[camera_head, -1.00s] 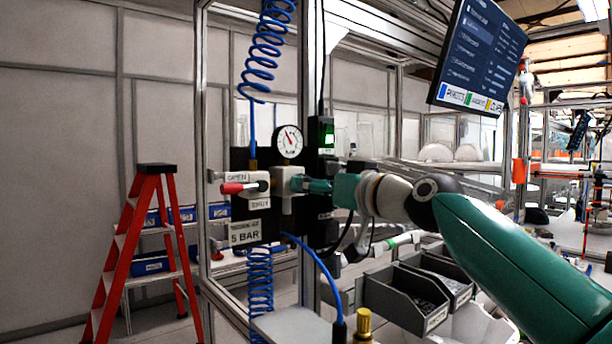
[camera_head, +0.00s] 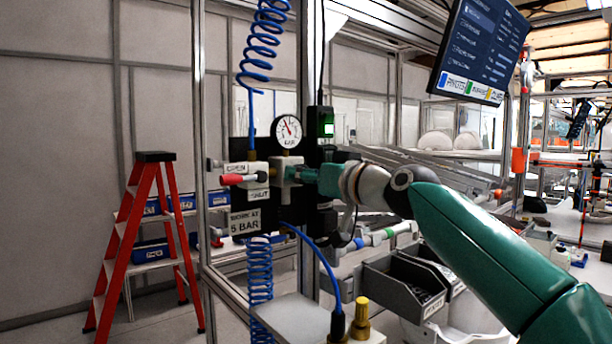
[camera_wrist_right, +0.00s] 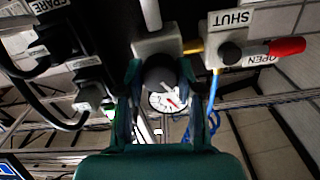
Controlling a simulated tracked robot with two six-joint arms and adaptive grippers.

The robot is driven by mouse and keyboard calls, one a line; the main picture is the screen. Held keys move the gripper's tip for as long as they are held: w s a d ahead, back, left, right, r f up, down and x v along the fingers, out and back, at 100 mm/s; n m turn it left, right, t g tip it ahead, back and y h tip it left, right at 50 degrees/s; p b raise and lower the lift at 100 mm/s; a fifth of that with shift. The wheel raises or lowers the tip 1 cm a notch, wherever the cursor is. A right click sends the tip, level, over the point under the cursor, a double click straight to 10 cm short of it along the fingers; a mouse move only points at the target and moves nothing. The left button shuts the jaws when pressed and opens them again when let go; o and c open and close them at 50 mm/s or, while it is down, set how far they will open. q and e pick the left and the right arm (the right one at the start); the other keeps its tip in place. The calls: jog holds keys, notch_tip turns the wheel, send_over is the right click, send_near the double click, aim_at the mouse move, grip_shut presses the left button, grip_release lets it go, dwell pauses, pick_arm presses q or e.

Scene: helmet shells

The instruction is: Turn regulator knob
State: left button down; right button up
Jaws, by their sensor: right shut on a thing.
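The regulator (camera_head: 278,168) is a pale block on a dark panel, below a round white gauge (camera_head: 286,131). The gauge needle points up and slightly left. My right gripper (camera_head: 295,174) reaches the regulator from the right. In the right wrist view, the dark round regulator knob (camera_wrist_right: 159,76) sits between the two fingers of my right gripper (camera_wrist_right: 160,100), which are shut on it. The gauge (camera_wrist_right: 168,101) also shows there, beyond the knob. In the head view the knob is hidden by the gripper. My left gripper is in neither view.
A red-handled valve lever (camera_head: 238,179) is left of the regulator, between OPEN and SHUT labels. A sign (camera_head: 244,220) reads 5 BAR. Blue coiled hoses (camera_head: 260,270) run above and below. Grey bins (camera_head: 405,285) and a brass fitting (camera_head: 361,318) stand lower right.

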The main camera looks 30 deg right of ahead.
jog(key=shift+m, duration=0.4)
jog(key=m+p, duration=0.3)
jog(key=m, duration=0.8)
jog(key=shift+d, duration=0.1)
dwell(0.3)
jog(key=o, duration=1.1)
jog(key=shift+f, duration=0.1)
jog(key=shift+o, duration=0.2)
